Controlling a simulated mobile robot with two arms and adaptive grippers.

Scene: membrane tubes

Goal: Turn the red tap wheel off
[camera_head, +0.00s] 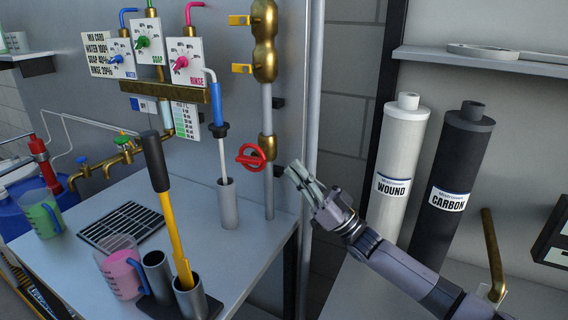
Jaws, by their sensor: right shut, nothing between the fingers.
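The red tap wheel (250,157) is mounted on a vertical pipe with brass fittings (267,148), above the back right of the grey bench. My right gripper (296,172) is shut and empty, to the right of the wheel and slightly lower, with a visible gap between them in the picture. Its arm comes in from the lower right. My left gripper is not in view.
A grey bench (185,205) holds a grey cup (228,204), a yellow-handled tool (175,230) in a holder, and jugs of pink (122,272) and green (43,217) liquid. Wound (398,150) and carbon (455,165) cylinders stand at right. A metal post (312,90) rises behind my gripper.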

